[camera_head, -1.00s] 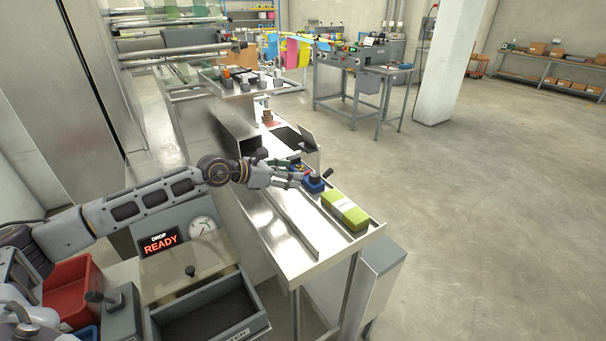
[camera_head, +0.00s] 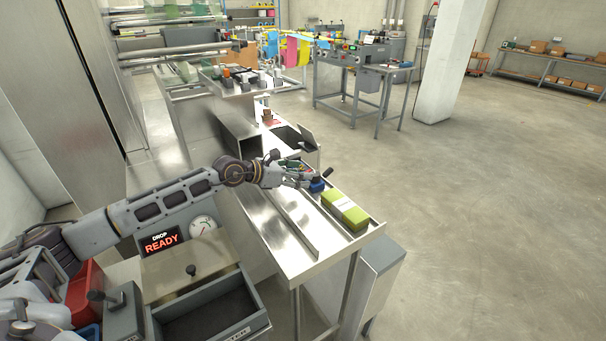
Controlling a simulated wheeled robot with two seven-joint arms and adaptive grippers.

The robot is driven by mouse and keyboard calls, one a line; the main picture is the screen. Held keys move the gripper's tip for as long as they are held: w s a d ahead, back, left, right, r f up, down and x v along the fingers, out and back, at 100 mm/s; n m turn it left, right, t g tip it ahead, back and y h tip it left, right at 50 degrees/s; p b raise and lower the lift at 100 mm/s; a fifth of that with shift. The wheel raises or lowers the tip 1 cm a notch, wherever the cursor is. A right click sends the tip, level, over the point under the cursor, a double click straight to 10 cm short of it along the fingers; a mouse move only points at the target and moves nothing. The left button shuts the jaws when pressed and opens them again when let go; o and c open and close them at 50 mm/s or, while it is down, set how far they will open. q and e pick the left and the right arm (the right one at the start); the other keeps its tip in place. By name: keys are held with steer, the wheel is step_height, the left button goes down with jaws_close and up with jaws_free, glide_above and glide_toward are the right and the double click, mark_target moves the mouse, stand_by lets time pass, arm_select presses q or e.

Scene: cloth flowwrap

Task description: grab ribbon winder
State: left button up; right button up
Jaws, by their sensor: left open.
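A small blue device with a dark knob (camera_head: 317,187), which looks like the ribbon winder, sits on the metal bench between the green-yellow packet (camera_head: 345,211) and several small coloured items. My left gripper (camera_head: 312,178) reaches in from the left and is open. Its fingers are right at the blue device's upper left side and cover part of it. I cannot tell whether they touch it. My right gripper is not in view.
The steel bench (camera_head: 283,222) has a raised rail along it. A display reading READY (camera_head: 161,240), a gauge (camera_head: 202,226), an open grey drawer (camera_head: 215,308) and a red bin (camera_head: 84,290) are in front. The floor to the right is clear.

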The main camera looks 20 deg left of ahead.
arm_select(q)
steer(key=shift+w, duration=0.1)
steer(key=shift+p+x, duration=0.35)
steer(key=shift+x, duration=2.15)
steer(key=shift+w+a, duration=0.1)
steer(key=shift+w, duration=0.05)
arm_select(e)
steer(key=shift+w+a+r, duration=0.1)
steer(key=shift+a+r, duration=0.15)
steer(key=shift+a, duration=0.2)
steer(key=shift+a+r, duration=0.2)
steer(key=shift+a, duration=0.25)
